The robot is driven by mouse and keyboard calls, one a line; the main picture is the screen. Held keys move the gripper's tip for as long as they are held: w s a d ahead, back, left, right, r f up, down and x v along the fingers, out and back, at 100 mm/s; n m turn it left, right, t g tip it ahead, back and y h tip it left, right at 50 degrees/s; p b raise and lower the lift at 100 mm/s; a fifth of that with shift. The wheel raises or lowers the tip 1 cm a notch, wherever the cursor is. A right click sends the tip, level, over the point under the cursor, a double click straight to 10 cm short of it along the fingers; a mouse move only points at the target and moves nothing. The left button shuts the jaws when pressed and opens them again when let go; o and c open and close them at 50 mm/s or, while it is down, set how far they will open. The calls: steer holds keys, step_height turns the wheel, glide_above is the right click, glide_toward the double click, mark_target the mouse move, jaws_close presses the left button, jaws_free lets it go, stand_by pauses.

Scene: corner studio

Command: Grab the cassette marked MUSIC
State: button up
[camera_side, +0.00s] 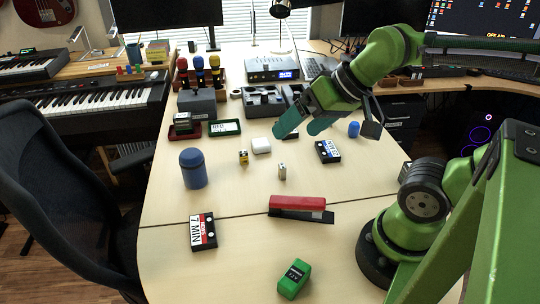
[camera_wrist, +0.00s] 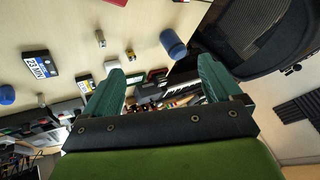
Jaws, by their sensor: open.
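No cassette label in view clearly reads MUSIC. One black cassette (camera_side: 203,232) with a white and red label, seemingly "7 MIN", lies at the front left of the table. Another black cassette (camera_side: 328,151) with a blue and white label lies right of the table's middle; it also shows in the wrist view (camera_wrist: 40,65), its label seemingly "23 MIN". A green-edged cassette-like case (camera_side: 225,127) lies further back, its lettering too small to read surely. My gripper (camera_side: 300,124) is open and empty above the table, behind the blue-labelled cassette; its teal fingers are spread in the wrist view (camera_wrist: 160,66).
Holders and a stack on a red tray (camera_side: 190,131) fill the back.

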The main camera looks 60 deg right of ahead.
steer(key=shift+d, duration=0.1)
steer(key=m+g+h, duration=0.2)
steer(key=m+g, duration=0.3)
steer(key=g, duration=0.2)
glide_above(328, 148)
step_height(328, 148, down, 8)
steer(key=r, duration=0.1)
steer(key=f, duration=1.1)
steer(key=shift+s+f, duration=0.35)
steer(key=shift+w+f, duration=0.2)
steer(key=shift+f, duration=1.15)
steer(key=shift+w+f, duration=0.15)
steer(key=shift+f, duration=1.2)
steer(key=shift+c, duration=0.3)
steer(key=c, duration=1.1)
steer(key=shift+r, duration=0.1)
